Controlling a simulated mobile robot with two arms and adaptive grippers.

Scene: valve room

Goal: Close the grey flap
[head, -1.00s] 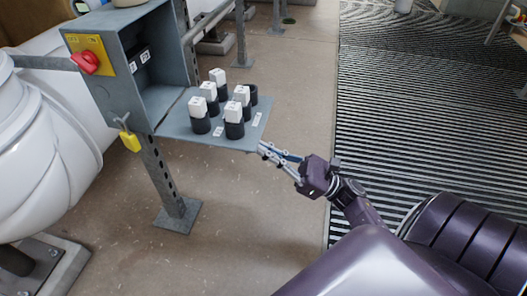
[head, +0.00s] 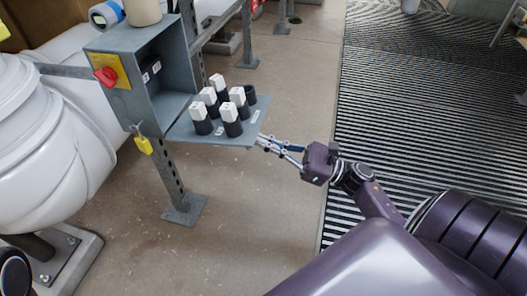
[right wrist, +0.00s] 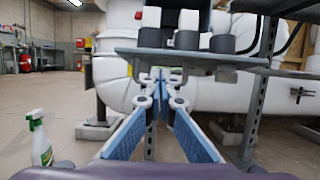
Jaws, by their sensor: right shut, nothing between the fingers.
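The grey flap (head: 240,140) hangs out level from the open front of a grey box (head: 125,75). Several white-topped black cylindrical pieces (head: 231,120) stand on it. My right gripper (head: 261,139) is at the flap's right edge, its fingers pointing at it from the right. Its fingers are together with nothing between them. In the right wrist view the flap (right wrist: 205,59) is seen edge-on, and the fingertips (right wrist: 160,76) are just below its edge. I cannot tell whether they touch it. My left gripper is not in view.
The box has a red switch (head: 105,76) and a yellow padlock (head: 143,145), and stands on a perforated grey post (head: 173,175). A big white pipe (head: 45,150) is at left. The floor (head: 240,220) below the flap is clear. A spray bottle (right wrist: 39,140) stands at left.

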